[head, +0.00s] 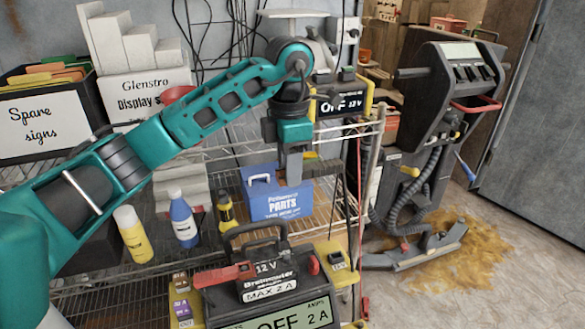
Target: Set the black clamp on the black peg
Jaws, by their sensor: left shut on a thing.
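My left gripper (292,172) points down in front of a blue parts box, high above the 12 V battery. A red clamp (222,275) lies at the left of the battery (268,280), which has a black carrying handle (255,232). A red knob (313,263) shows at the battery's right. I cannot single out the black peg for sure. My right gripper is not in view.
The blue parts box (278,200) stands on the wire shelf. Blue (184,222) and yellow (133,235) bottles stand to its left. A yellow-black charger (345,104) is behind, a lit OFF display (290,318) in front. A floor machine (445,90) stands at right.

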